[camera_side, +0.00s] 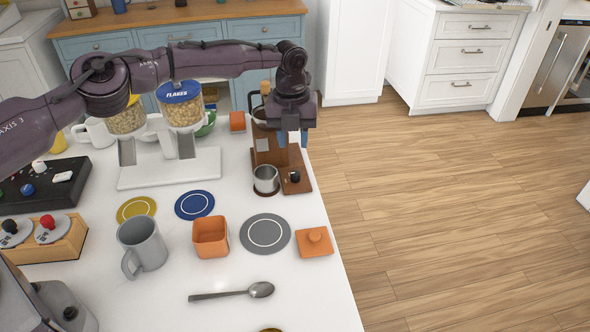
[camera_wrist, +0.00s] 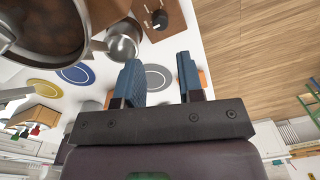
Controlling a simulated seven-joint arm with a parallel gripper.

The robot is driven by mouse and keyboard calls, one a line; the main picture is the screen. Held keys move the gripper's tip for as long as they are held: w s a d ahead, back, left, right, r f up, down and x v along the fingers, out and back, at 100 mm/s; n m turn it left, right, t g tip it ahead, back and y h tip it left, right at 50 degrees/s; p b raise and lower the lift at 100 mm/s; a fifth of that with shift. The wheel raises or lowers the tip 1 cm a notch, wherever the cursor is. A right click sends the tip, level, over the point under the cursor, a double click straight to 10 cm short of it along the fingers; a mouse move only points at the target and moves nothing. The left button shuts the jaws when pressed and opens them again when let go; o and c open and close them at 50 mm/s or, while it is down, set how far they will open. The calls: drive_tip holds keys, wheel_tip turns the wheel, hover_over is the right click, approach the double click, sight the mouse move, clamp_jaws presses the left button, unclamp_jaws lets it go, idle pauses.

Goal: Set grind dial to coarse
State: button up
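The wooden coffee grinder (camera_side: 268,150) stands at the far right part of the white counter. Its black grind dial (camera_side: 294,176) sits on the brown base, right of a metal cup (camera_side: 265,179). In the wrist view the dial (camera_wrist: 159,19) is near the top, with a light pointer mark. Its exact setting is too small to read. My gripper (camera_side: 293,139) points down above the dial, apart from it. In the wrist view my gripper (camera_wrist: 158,60) has its two blue fingers spread with nothing between them.
A cereal dispenser (camera_side: 170,168) stands left of the grinder. In front are a grey coaster (camera_side: 265,247), an orange lid (camera_side: 314,243), an orange box (camera_side: 210,252), a grey mug (camera_side: 141,246) and a spoon (camera_side: 232,293). The counter's right edge is close to the grinder.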

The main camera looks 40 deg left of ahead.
sight(295, 173)
wheel_tip(295, 173, down, 9)
drive_tip(key=shift+w+d+f, duration=0.1)
drive_tip(key=shift+d+f, duration=0.05)
drive_tip(key=shift+f, duration=0.05)
idle(0.3)
